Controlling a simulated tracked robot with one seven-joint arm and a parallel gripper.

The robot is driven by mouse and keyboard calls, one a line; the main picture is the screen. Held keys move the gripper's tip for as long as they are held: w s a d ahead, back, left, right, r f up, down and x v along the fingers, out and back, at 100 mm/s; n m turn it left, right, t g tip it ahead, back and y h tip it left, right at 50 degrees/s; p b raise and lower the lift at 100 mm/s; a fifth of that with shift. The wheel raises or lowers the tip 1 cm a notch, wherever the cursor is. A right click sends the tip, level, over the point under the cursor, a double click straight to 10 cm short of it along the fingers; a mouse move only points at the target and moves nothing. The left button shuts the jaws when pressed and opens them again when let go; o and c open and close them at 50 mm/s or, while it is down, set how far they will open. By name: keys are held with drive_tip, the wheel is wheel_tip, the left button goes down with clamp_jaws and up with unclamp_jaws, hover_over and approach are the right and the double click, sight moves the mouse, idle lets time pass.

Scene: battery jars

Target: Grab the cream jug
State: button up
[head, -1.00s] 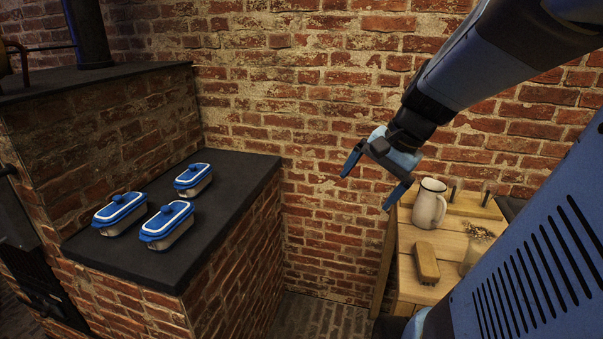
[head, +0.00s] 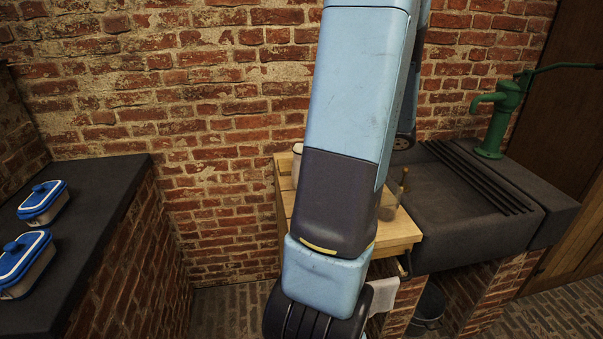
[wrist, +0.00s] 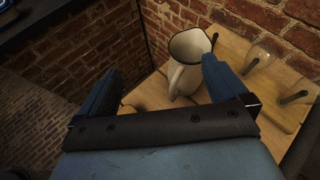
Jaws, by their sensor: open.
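The cream jug (wrist: 190,48) stands upright on the wooden table (wrist: 235,105) in the wrist view, its dark open mouth showing and its handle turned toward me. My gripper (wrist: 161,66) is open and empty, its two blue fingers spread wide. The jug is beyond the fingertips, right of the middle of the gap and nearly in line with the right finger, which overlaps it in the picture. I cannot tell how far apart they are. In the head view only a sliver of the jug (head: 297,158) shows beside my arm, which hides the gripper.
Several dark pegs (wrist: 250,66) rise from the table, near a clear glass piece (wrist: 262,52). A brick wall (head: 200,120) stands behind. A dark sink (head: 450,220) with a green pump (head: 495,115) is at right, and a dark counter with blue-lidded boxes (head: 42,202) at left.

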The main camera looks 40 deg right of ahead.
drive_tip(key=s+d+f+m+t+h, duration=0.1)
drive_tip(key=s+d+m, duration=0.1)
drive_tip(key=d, duration=0.2)
approach(297, 148)
drive_tip(key=a+f, duration=0.1)
drive_tip(key=d+x, duration=0.1)
drive_tip(key=x, duration=0.5)
drive_tip(key=shift+f, duration=0.15)
drive_tip(key=shift+a, duration=0.15)
drive_tip(key=c, duration=1.7)
